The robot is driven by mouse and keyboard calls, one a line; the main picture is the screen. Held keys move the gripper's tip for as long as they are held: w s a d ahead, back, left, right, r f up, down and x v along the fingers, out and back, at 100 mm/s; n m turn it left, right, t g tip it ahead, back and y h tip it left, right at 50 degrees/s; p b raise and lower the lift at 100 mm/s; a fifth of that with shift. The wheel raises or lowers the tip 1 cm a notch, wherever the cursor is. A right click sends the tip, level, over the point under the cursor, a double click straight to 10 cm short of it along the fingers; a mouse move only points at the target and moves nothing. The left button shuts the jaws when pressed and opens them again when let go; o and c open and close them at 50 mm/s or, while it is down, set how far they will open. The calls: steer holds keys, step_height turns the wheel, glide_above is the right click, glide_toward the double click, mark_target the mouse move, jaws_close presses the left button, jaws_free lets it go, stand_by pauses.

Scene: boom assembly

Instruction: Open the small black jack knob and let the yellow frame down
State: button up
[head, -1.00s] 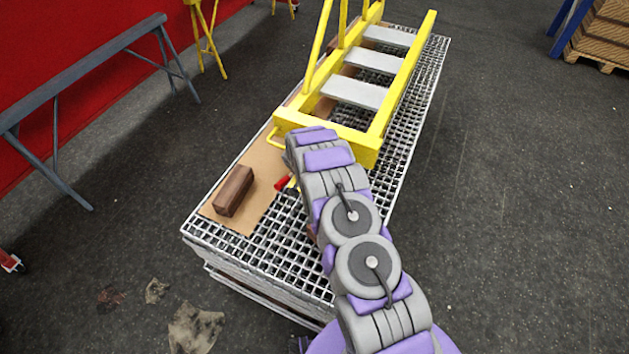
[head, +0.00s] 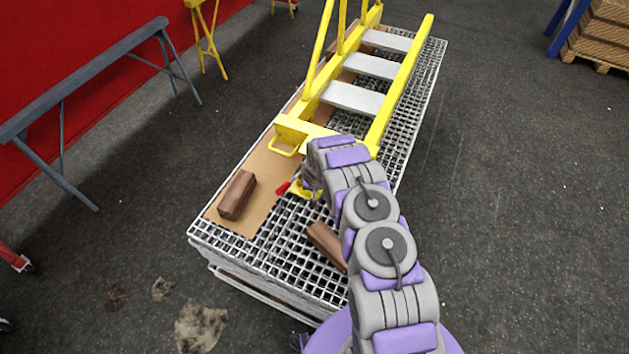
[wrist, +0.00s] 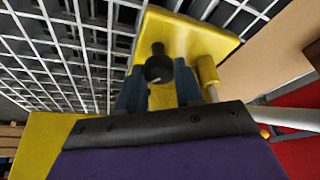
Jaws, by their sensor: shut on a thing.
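The yellow frame (head: 400,90), with grey steps, lies along the grating bench, its near crossbar partly hidden by my arm. The yellow jack (head: 304,191) with a red handle (head: 283,187) stands by the near end of the frame. In the wrist view the jack's yellow plate (wrist: 205,35) lies on the grating, and the small black knob (wrist: 159,67) is in front of it. My gripper (wrist: 158,84) has its dark blue fingers on both sides of the knob and is shut on it. In the head view my arm hides the fingers and knob.
The grating bench (head: 270,262) carries a brown sheet (head: 270,180), a brown block (head: 237,194) to the left and another (head: 326,243) beside my arm. A grey trestle (head: 90,75) stands at the left.

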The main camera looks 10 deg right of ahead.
steer(key=n+p, duration=0.1)
steer(key=p, duration=0.2)
steer(key=shift+d+r+n+y, duration=0.15)
steer(key=shift+r+n+y, duration=0.1)
steer(key=shift+n+y, duration=0.15)
steer(key=shift+f+n+y+p, duration=0.1)
steer(key=shift+n+y+p, duration=0.2)
steer(key=shift+n+p, duration=0.65)
steer(key=shift+f+n+y, duration=0.1)
steer(key=shift+n+y, duration=0.4)
steer(key=shift+n, duration=0.65)
steer(key=shift+d+n, duration=0.1)
steer(key=shift+n, duration=0.2)
steer(key=o, duration=1)
